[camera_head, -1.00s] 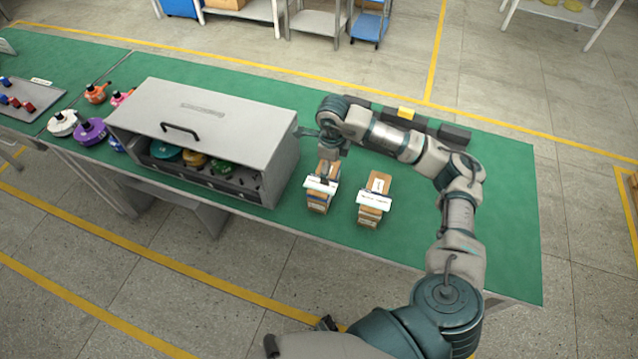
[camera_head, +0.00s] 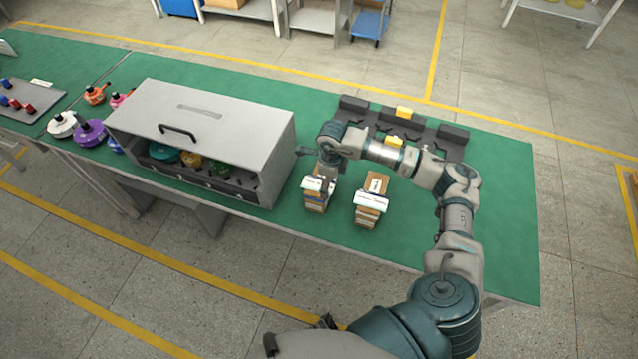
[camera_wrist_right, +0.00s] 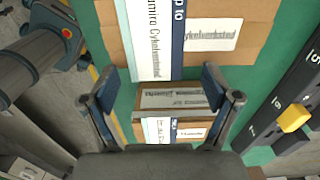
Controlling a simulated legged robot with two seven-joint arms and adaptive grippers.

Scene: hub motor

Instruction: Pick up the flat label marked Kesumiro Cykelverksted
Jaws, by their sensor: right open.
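Two short stacks of brown boxes stand on the green bench, a left stack (camera_head: 314,203) and a right stack (camera_head: 369,212). Each has a white strip across its top. In the right wrist view, a large brown box (camera_wrist_right: 265,14) fills the top. On it lies a white flat label (camera_wrist_right: 150,40) with a blue stripe, reading "umiro Cykelverksted"; its upper end is cut off. A smaller-looking box stack (camera_wrist_right: 175,98), also with white labels, shows between the fingers. My right gripper (camera_wrist_right: 163,76) is open and empty. In the head view it is over the left stack, partly hidden by the wrist. My left gripper is not in view.
A grey housing (camera_head: 200,115) with a handle stands left of the stacks. A dark tray (camera_head: 425,127) with yellow blocks lies behind them; it shows at the right in the wrist view (camera_wrist_right: 285,80). Bare green bench lies to the right.

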